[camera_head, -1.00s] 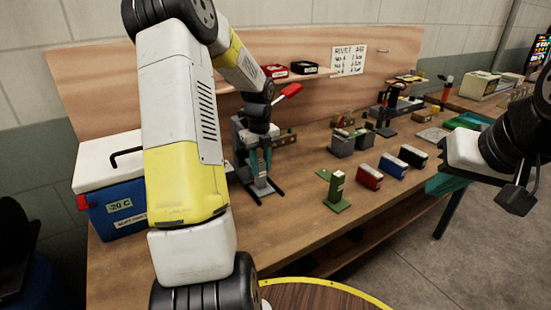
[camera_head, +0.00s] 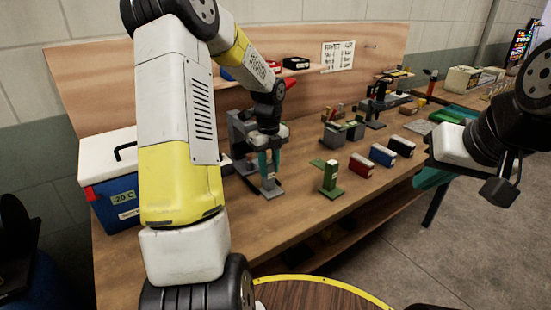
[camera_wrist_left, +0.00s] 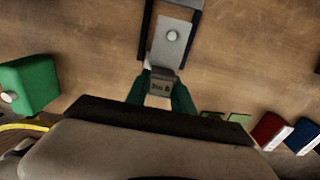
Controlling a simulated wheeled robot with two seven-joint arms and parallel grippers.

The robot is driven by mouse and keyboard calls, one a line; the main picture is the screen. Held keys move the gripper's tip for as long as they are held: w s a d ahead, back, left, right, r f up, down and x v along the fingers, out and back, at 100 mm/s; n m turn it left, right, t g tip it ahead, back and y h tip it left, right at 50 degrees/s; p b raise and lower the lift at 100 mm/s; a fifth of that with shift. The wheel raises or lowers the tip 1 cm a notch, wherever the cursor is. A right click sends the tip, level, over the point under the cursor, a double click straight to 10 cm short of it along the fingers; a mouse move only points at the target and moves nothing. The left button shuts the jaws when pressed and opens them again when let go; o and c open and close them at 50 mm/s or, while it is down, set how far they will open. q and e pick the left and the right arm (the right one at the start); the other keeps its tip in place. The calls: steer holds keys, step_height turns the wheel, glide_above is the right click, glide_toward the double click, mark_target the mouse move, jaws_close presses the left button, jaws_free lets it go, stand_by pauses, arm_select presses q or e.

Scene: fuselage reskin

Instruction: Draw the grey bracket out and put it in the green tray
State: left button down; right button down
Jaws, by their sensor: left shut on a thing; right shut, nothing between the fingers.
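My left gripper (camera_head: 268,172) points down at the grey fixture (camera_head: 240,130) on the workbench, its teal fingers near the two dark prongs at its foot. In the left wrist view my left gripper (camera_wrist_left: 159,92) is shut on a small grey block with dark lettering, seemingly the grey bracket (camera_wrist_left: 160,76). A grey plate with a round stud adjoins it; I cannot tell whether they are joined. A green tray (camera_head: 447,116) seems to lie at the bench's far right. My right gripper (camera_head: 499,188) is shut and empty, right of the bench's front edge.
A green stand (camera_head: 331,185) and red, blue and black boxes (camera_head: 383,155) line the bench's front right. Grey bins (camera_head: 336,133) stand behind them. A blue cooler with a white lid (camera_head: 112,180) is at the left. Bare wood (camera_head: 275,222) lies in front of the fixture.

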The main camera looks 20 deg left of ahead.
arm_select(q)
steer(key=shift+s+d, duration=0.15)
steer(key=shift+d, duration=0.05)
steer(key=c, duration=1)
jaws_free()
step_height(320, 180, up, 7)
steer(key=shift+r, duration=0.45)
